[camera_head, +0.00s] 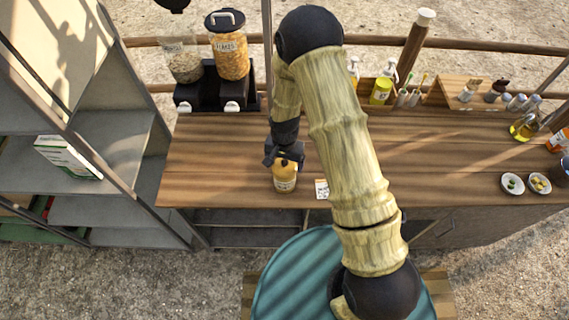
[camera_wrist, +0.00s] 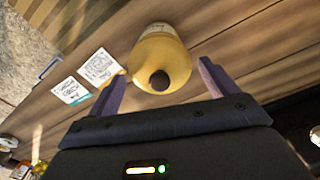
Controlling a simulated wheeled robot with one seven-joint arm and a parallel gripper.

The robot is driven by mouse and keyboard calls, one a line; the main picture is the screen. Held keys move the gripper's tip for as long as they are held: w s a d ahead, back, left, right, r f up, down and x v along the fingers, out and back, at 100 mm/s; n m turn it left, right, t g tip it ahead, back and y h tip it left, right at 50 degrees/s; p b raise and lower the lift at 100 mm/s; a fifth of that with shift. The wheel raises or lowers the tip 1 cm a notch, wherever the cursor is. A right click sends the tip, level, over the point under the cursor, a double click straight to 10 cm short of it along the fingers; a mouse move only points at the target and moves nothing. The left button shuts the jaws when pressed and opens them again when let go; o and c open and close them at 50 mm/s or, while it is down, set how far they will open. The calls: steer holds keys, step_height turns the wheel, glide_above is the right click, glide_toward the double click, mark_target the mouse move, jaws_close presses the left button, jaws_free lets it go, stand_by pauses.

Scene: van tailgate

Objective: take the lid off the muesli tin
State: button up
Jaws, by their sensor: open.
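The muesli tin (camera_head: 284,184) stands upright near the front edge of the wooden counter, a small jar with a pale label. Its yellow-orange lid (camera_head: 288,164) is on top; in the wrist view the lid (camera_wrist: 163,62) shows a dark round knob (camera_wrist: 159,80). My gripper (camera_head: 284,160) is at the lid from above and behind, partly hiding it in the head view. In the wrist view my gripper (camera_wrist: 163,85) is open, one finger to each side of the lid, with gaps showing.
Small printed cards (camera_head: 322,189) lie right of the tin. A black stand (camera_head: 218,88) holds clear dispensers (camera_head: 229,60) at the back left. Small bowls (camera_head: 513,184) sit far right. The counter's middle right is clear.

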stand_by(0.4)
steer(key=c, duration=1)
steer(key=shift+s, duration=0.15)
steer(key=shift+c, duration=1.4)
